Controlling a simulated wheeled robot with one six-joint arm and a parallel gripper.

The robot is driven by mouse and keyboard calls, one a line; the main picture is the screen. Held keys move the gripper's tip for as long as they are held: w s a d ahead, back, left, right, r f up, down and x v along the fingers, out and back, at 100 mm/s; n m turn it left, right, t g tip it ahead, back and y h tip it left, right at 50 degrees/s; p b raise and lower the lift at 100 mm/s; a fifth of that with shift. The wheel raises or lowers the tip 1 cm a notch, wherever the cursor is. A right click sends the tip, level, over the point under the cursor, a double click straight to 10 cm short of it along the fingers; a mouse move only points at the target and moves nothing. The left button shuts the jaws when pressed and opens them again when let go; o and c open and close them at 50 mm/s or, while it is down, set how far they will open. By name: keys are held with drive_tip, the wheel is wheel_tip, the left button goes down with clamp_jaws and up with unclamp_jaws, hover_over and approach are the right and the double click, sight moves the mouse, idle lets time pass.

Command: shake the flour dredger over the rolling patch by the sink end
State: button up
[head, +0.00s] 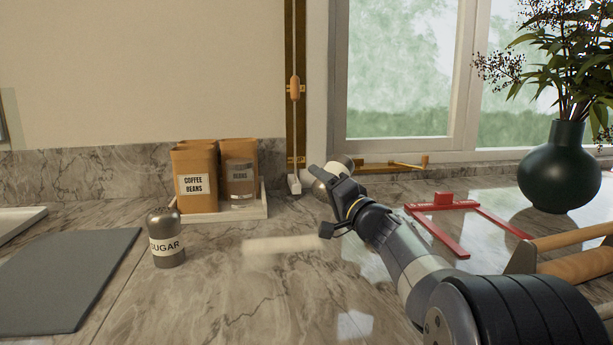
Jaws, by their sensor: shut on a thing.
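My gripper (335,185) is shut on a shaker with a rounded metal end and a pale band (341,162). I take it to be the flour dredger. It is held tilted above the counter, right of the canisters. A dark finger covers part of it, and no label on it can be read. A pale, blurred streak (285,244) lies on the marble below and left of my gripper; I cannot tell if it is flour. A flat dark grey mat (62,280) lies at the left. I cannot tell which area is the rolling patch. No sink is clearly visible.
A shaker labelled SUGAR (166,240) stands beside the mat. Canisters, one labelled COFFEE BEANS (196,180), stand on a white tray (240,213). A red frame (436,232), wooden rollers (580,262) and a dark vase (560,170) are at the right. The front-centre marble is clear.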

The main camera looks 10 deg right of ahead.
drive_tip(key=s, duration=0.6)
drive_tip(key=a+b, duration=1.2)
drive_tip(key=a, duration=0.5)
approach(322, 187)
drive_tip(key=a, duration=0.1)
drive_tip(key=w+a+r, duration=0.1)
drive_tip(key=a, duration=0.1)
drive_tip(key=shift+w+r+b, duration=0.1)
drive_tip(key=shift+r+b, duration=0.2)
drive_tip(key=shift+b, duration=0.1)
drive_tip(key=shift+a, duration=0.1)
idle(0.4)
